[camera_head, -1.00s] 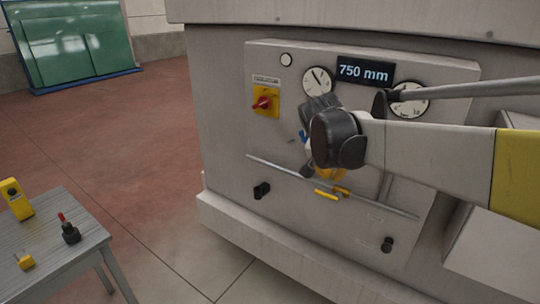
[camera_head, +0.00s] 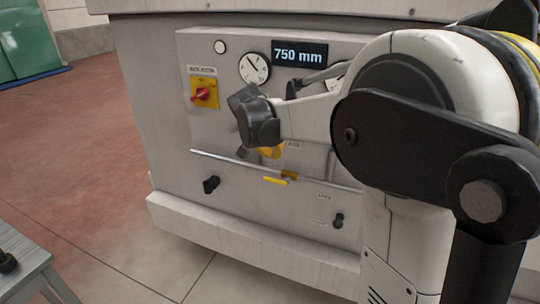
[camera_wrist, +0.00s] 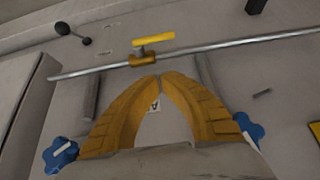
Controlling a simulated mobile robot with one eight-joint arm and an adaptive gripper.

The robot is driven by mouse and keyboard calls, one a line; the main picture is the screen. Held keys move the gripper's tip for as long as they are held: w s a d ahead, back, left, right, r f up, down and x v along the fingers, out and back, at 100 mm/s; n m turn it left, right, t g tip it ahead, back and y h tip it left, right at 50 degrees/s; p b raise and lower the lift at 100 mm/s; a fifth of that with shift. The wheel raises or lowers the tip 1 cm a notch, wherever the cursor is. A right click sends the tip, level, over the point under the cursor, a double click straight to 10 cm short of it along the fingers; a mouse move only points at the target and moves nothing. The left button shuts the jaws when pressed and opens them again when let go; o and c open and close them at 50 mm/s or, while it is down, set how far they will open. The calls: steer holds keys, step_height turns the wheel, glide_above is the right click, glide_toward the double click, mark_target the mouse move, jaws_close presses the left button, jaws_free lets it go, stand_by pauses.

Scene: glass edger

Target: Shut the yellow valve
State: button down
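The valve's yellow handle (camera_head: 275,181) lies roughly parallel to the pipe (camera_head: 230,164) on the machine's front panel. Its brass body (camera_head: 289,175) sits on the pipe. In the wrist view the handle (camera_wrist: 153,39) and brass body (camera_wrist: 142,60) are just beyond the fingertips. My gripper (camera_wrist: 158,77) has its orange fingers angled together, with the tips meeting and nothing held between them. In the head view my gripper (camera_head: 270,152) is just above the valve, partly hidden by my wrist. The gap in depth between fingertips and valve cannot be told.
Two blue knobs (camera_wrist: 59,156) (camera_wrist: 248,128) flank my fingers in the wrist view. The panel carries a red-and-yellow switch (camera_head: 203,93), a dial (camera_head: 254,68), a 750 mm display (camera_head: 299,54) and black handles (camera_head: 211,184) (camera_head: 338,220). A grey table (camera_head: 28,272) stands at lower left.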

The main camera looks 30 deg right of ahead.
steer(key=f, duration=0.2)
steer(key=w+d+f+b, duration=0.1)
steer(key=f, duration=0.2)
steer(key=d+f+b, duration=0.1)
steer(key=f, duration=0.1)
steer(key=shift+w+f, duration=0.15)
steer(key=shift+w, duration=0.15)
steer(key=shift+s+a+f, duration=0.1)
steer(key=shift+f, duration=0.5)
